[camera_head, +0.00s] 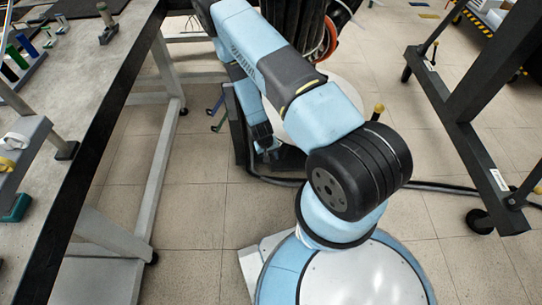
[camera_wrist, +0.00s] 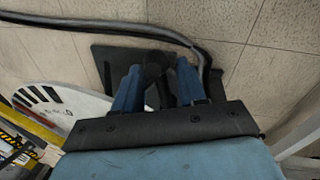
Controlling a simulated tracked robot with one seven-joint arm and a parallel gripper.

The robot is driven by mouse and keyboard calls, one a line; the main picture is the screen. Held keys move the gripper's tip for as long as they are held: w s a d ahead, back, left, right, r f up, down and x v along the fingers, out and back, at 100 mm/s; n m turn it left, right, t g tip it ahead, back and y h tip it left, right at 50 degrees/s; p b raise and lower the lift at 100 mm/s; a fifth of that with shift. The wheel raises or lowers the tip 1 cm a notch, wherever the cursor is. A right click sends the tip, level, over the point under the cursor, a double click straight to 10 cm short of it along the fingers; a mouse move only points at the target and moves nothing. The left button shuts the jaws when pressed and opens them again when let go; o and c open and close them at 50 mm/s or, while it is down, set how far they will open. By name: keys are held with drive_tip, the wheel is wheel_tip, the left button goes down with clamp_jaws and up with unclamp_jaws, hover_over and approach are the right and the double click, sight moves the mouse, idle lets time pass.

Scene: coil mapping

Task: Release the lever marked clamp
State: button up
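My gripper (camera_head: 266,146) points down beside a dark stand (camera_head: 240,135), to the left of a white disc (camera_head: 325,105). In the wrist view its two blue fingers (camera_wrist: 157,82) are apart. A dark round-ended part (camera_wrist: 155,64) shows between them, with a narrow gap on the right; I cannot tell whether it touches the fingers. It may be a lever, but no clamp marking is readable. A yellow knob (camera_head: 378,109) stands right of the disc.
A black coil reel (camera_head: 305,25) stands behind my arm. A workbench (camera_head: 85,100) fills the left, and a dark wheeled frame (camera_head: 465,110) stands right. A cable (camera_head: 435,187) crosses the floor; it also passes a black floor plate (camera_wrist: 105,65) in the wrist view.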

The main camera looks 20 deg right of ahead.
clamp_jaws()
